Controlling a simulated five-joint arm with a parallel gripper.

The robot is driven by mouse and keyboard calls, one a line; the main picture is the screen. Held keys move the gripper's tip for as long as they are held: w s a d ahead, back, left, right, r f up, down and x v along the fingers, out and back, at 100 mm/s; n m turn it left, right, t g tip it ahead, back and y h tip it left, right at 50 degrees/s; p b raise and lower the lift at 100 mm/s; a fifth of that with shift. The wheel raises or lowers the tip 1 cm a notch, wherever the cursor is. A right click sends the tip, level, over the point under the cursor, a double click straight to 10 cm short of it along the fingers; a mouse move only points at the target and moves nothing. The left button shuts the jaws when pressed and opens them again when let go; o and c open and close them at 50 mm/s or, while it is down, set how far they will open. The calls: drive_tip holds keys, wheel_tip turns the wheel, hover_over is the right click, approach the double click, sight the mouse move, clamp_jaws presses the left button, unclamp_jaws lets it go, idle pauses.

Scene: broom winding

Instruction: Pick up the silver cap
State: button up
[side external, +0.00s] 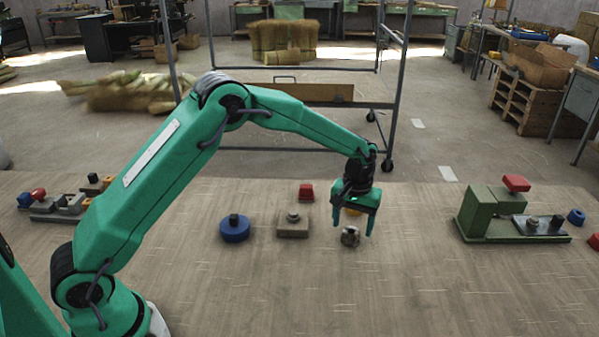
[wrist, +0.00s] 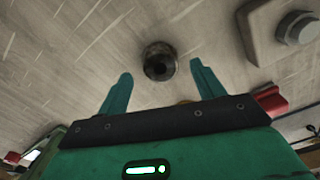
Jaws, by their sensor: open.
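The silver cap (side external: 350,236) is a small round metal piece with a dark middle, resting on the wooden table below my gripper. It also shows in the wrist view (wrist: 160,61), a little beyond the fingertips and roughly between their lines. My gripper (side external: 352,228) is open and empty, pointing down, with a finger to each side of the cap in the side view. In the wrist view its two green fingers (wrist: 160,75) are spread apart. I cannot tell the exact height of the fingertips above the table.
A grey block with a knob (side external: 293,223) and a blue round piece (side external: 235,228) stand left of the cap. A red block (side external: 306,193) and a partly hidden yellow piece (side external: 354,212) are behind. A green fixture (side external: 497,212) stands right. The front table is clear.

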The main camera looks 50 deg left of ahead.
drive_tip(key=shift+f, duration=1.25)
drive_tip(key=c, duration=1)
